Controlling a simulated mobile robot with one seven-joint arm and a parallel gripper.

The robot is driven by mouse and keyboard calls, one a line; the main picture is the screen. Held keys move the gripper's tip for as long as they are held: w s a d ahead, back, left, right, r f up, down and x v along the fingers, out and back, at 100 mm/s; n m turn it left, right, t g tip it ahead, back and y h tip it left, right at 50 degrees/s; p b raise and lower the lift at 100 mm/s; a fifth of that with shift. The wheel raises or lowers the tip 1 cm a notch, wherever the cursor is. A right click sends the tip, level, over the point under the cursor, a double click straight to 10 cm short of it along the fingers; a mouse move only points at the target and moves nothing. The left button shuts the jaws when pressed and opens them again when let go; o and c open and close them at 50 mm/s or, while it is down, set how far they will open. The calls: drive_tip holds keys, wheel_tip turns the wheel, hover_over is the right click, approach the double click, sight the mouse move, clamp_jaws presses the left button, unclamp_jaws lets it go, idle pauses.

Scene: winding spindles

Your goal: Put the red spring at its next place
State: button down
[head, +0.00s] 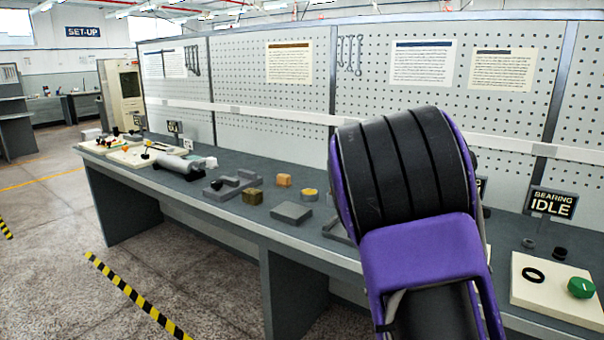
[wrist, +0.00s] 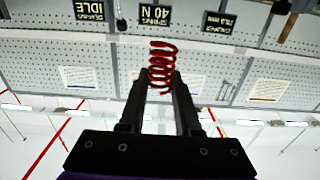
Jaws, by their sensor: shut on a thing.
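The red spring (wrist: 162,62) shows in the wrist view, a loose coil standing out between the fingertips. My gripper (wrist: 160,84) is shut on it near the end of the coil close to the fingers. The spring's other end is free and touches nothing that I can see. In the head view my own purple and black arm covers part of the bench, and neither the gripper nor the spring shows there.
The long grey bench (head: 230,232) carries blocks, a grey stepped fixture (head: 225,188), a grey cylinder (head: 180,163) and a cream board (head: 535,297) with a green knob (head: 581,288). A sign (head: 552,203) reads BEARING IDLE.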

drive_tip(key=shift+s+a, duration=0.15)
drive_tip(key=shift+s, duration=0.05)
drive_tip(key=s+a+f+n+t+y+p, duration=0.3)
drive_tip(key=a+f+n+y, duration=0.3)
drive_tip(key=a+f+y, duration=0.4)
drive_tip(key=s+a+f+p, duration=0.1)
drive_tip(key=a+f, duration=0.2)
drive_tip(key=a, duration=0.3)
drive_tip(key=shift+s+f+n, duration=0.3)
drive_tip(key=shift+n, duration=0.1)
drive_tip(key=shift+a, duration=0.15)
